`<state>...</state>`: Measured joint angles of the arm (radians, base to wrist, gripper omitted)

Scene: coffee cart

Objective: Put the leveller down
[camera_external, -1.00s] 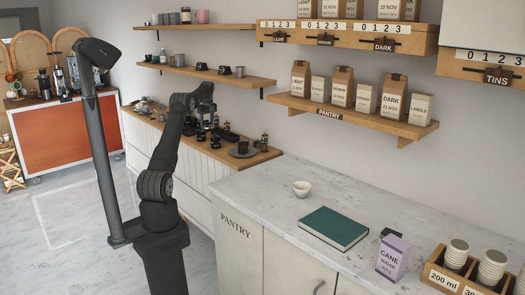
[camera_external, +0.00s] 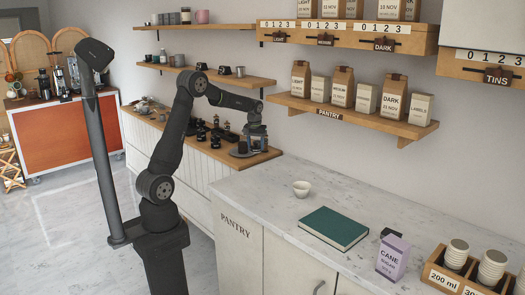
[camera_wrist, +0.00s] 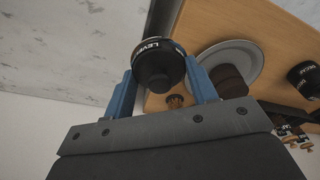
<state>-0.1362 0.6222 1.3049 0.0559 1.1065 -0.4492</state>
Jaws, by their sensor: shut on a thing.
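The leveller (camera_wrist: 158,62) is a round black piece with white lettering on its rim. In the wrist view it sits between the two blue fingers of my gripper (camera_wrist: 162,90), which is shut on it. In the external view my gripper (camera_external: 257,131) is over the right end of the wooden counter (camera_external: 262,157). The leveller is too small there to make out clearly. I cannot tell whether its underside touches the wood.
A grey plate (camera_wrist: 243,56) with a dark brown cup-like thing (camera_wrist: 230,82) lies close beside the leveller. Another black lettered tool (camera_wrist: 304,76) stands further right. The pale stone worktop (camera_wrist: 70,40) borders the wood. A shelf (camera_external: 222,75) hangs above the counter.

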